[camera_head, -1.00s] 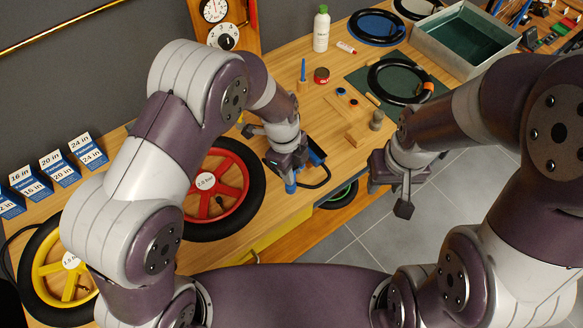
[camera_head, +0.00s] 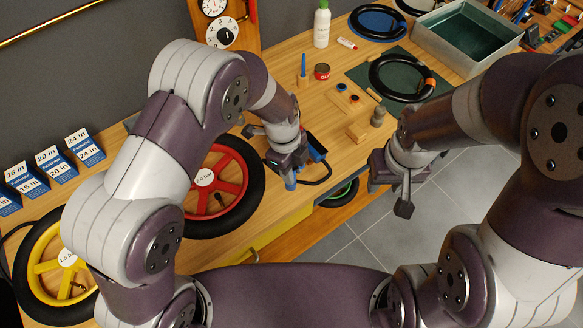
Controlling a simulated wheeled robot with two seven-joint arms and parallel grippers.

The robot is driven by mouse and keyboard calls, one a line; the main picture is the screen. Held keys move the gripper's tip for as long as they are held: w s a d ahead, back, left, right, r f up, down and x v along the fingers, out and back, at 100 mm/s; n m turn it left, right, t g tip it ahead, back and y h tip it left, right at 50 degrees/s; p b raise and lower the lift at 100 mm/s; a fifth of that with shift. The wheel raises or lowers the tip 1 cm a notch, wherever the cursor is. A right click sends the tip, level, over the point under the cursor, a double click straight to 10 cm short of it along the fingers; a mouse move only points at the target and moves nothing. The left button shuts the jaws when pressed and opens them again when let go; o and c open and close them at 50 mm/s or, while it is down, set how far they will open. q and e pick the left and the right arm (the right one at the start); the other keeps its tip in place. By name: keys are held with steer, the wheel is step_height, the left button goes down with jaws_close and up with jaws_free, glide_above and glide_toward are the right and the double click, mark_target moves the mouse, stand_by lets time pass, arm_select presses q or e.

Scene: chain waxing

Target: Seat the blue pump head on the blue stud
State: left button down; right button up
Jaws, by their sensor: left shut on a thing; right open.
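My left gripper (camera_head: 287,168) is shut on the blue pump head (camera_head: 290,183), which points down near the table's front edge, just right of the red wheel. A black hose (camera_head: 322,180) curves beside it, and a blue and black part (camera_head: 316,147) shows behind the gripper. A thin blue upright piece (camera_head: 303,64) stands in a small wooden block farther back; I cannot tell whether it is the blue stud. The pump head is well apart from it. My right gripper (camera_head: 404,192) is open and empty, beyond the table's front edge over the floor.
A red-spoked wheel (camera_head: 231,188) lies left of my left gripper. A wooden board (camera_head: 347,93) with small dark pieces, a red tin (camera_head: 322,71), a wooden block (camera_head: 357,131) and a grey cylinder (camera_head: 378,116) are behind. A green mat (camera_head: 375,75) carries a black tyre.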

arm_select(q)
steer(key=c, duration=0.8)
jaws_free()
steer(key=shift+w+r, duration=0.1)
steer(key=shift+r, duration=0.35)
step_height(320, 180, up, 12)
steer(key=a+b, duration=0.1)
steer(key=b, duration=0.1)
steer(key=shift+w+a+f, duration=0.15)
steer(key=shift+w+a, duration=0.1)
steer(key=shift+w, duration=0.15)
